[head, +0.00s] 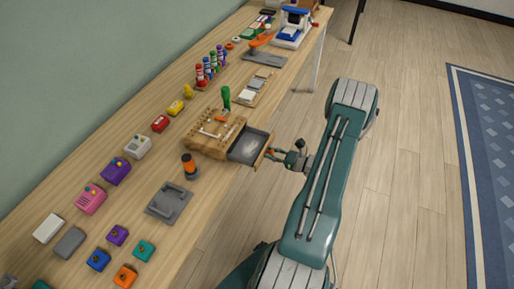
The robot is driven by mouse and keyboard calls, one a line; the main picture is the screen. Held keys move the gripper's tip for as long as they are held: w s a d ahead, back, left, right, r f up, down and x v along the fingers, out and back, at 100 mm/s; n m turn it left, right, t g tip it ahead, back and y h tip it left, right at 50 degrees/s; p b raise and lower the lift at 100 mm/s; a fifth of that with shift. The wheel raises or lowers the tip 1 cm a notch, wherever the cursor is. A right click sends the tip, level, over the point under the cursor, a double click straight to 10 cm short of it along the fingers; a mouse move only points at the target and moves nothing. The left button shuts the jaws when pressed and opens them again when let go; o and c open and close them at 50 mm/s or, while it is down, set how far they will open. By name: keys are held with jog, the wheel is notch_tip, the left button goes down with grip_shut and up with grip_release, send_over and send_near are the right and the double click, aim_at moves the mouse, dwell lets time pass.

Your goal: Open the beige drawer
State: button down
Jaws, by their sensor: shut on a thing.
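The beige drawer (268,149) belongs to a small wooden cabinet (202,144) on the workbench. It is pulled out toward the bench's front edge, and its grey inside (248,146) shows, with nothing clearly in it. My gripper (275,153) is at the drawer's front, shut on what appears to be its handle. The fingers are small in the view and the handle itself is hidden behind them.
The long workbench (132,214) holds many small coloured boxes along the wall. A grey fixture (169,203) and an orange-black cylinder (189,167) stand left of the drawer. A tray (253,87) lies behind it. Wooden floor (400,190) is clear on the right, beside a blue rug (490,170).

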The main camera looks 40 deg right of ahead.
jog(key=shift+s+d+r, duration=0.1)
jog(key=shift+s+d, duration=0.25)
jog(key=shift+s, duration=0.25)
jog(key=shift+c, duration=2)
grip_release()
jog(key=v, duration=1.2)
jog(key=shift+d, duration=0.1)
